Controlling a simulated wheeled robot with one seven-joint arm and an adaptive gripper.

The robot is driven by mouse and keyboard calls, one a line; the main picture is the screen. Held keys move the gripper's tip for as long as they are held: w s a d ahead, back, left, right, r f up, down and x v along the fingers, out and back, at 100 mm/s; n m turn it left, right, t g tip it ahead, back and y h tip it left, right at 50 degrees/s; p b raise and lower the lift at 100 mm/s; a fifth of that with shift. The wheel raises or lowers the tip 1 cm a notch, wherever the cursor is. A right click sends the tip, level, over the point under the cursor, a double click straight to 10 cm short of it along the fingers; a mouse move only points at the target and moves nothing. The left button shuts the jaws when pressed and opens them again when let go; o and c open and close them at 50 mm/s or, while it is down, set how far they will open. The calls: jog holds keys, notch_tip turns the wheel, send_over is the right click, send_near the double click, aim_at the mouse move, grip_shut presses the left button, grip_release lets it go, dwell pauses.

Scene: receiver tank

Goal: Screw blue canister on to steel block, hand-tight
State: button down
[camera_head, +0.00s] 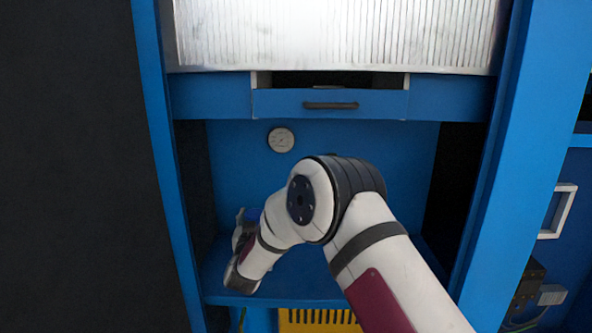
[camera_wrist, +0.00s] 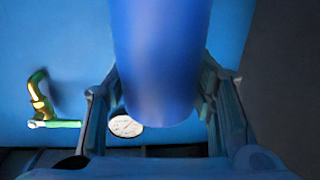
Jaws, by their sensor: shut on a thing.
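The blue canister (camera_wrist: 160,60) fills the upper middle of the wrist view, its rounded lower end towards my gripper's base. My gripper (camera_wrist: 158,85) is shut on it, with one finger along each side. In the head view my gripper (camera_head: 241,232) is at the left inside the blue cabinet bay, low and partly behind my own arm. Only a small blue patch shows beside it there, and I cannot tell if that is the canister. The steel block cannot be made out in either view. The canister's far end is out of sight, so its contact with anything cannot be seen.
A round gauge (camera_head: 281,139) is on the bay's back wall; it also shows in the wrist view (camera_wrist: 126,126). A brass valve with a green handle (camera_wrist: 54,124) is left of the canister. A partly open drawer (camera_head: 331,103) is above the bay. Side walls bound the bay.

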jog(key=shift+a+r+m+h, duration=0.15)
jog(key=shift+a+m+h, duration=0.2)
jog(key=shift+a+h, duration=0.2)
jog(key=shift+a+r+m+h, duration=0.15)
jog(key=shift+a+m+h, duration=0.2)
jog(key=shift+a+h, duration=0.15)
jog(key=c, duration=0.6)
grip_release()
jog(key=shift+s+a, duration=0.1)
jog(key=shift+a, duration=0.05)
jog(key=shift+c, duration=0.2)
jog(key=shift+d+f, duration=0.15)
jog(key=shift+d, duration=0.15)
jog(key=n+y, duration=0.2)
jog(key=y, duration=0.1)
jog(key=shift+d, duration=0.3)
jog(key=n+g+y, duration=0.5)
jog(key=g, duration=0.1)
jog(key=s+n+g+y, duration=0.1)
jog(key=n+g+y, duration=0.4)
jog(key=n+y, duration=0.1)
jog(key=d+n+g+y, duration=0.1)
jog(key=n+g+y, duration=0.4)
jog(key=g, duration=0.1)
jog(key=shift+s+d+f+n+g+y+b, duration=0.1)
jog(key=shift+s+f+n+g+y+b, duration=0.05)
jog(key=shift+s+n+g+y+b, duration=0.2)
